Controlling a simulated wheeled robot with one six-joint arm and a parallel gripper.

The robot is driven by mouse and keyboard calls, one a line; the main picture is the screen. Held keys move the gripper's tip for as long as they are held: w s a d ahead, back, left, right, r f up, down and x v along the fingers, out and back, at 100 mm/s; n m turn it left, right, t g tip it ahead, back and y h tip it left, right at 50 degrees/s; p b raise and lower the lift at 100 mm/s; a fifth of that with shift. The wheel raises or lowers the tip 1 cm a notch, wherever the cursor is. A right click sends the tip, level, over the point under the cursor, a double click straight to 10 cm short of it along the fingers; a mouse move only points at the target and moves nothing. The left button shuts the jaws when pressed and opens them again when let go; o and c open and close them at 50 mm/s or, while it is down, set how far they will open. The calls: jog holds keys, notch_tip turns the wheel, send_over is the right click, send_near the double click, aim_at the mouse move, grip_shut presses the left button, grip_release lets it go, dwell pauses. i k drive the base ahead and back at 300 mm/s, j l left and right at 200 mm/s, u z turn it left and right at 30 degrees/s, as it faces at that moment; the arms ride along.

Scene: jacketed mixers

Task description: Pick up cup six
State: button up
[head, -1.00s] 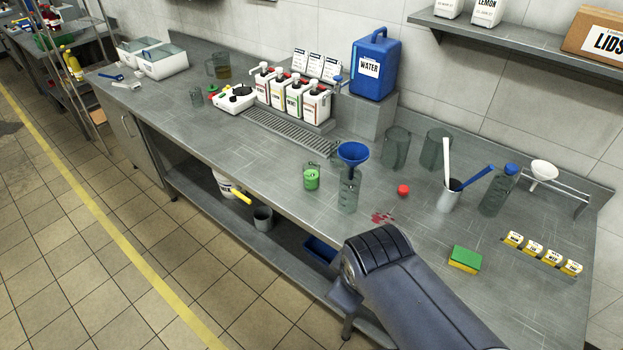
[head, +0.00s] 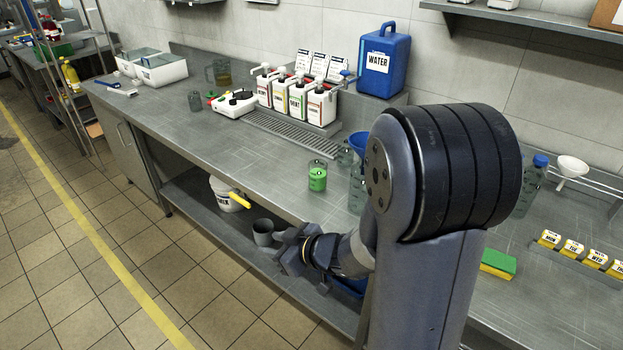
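No cup carries a number that I can read, so I cannot tell which is cup six. A clear cup holding green liquid (head: 317,177) stands upright near the counter's front edge. A small clear cup (head: 344,158) stands just behind it, partly hidden.
A clear bottle (head: 357,190) with a blue funnel (head: 360,142) stands right of the green cup, partly behind my arm. A white bucket (head: 226,196) and a grey container (head: 263,232) are on the lower shelf. The counter's left-middle (head: 215,140) is clear.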

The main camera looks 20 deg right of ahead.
aim_at(318, 176)
jog(key=i+j+z, duration=0.1)
jog(key=i+j, duration=0.5)
jog(key=j, duration=0.2)
jog(key=i+j+z, duration=0.15)
jog(key=i+j, duration=0.15)
jog(key=j, duration=0.15)
jog(key=z, duration=1.55)
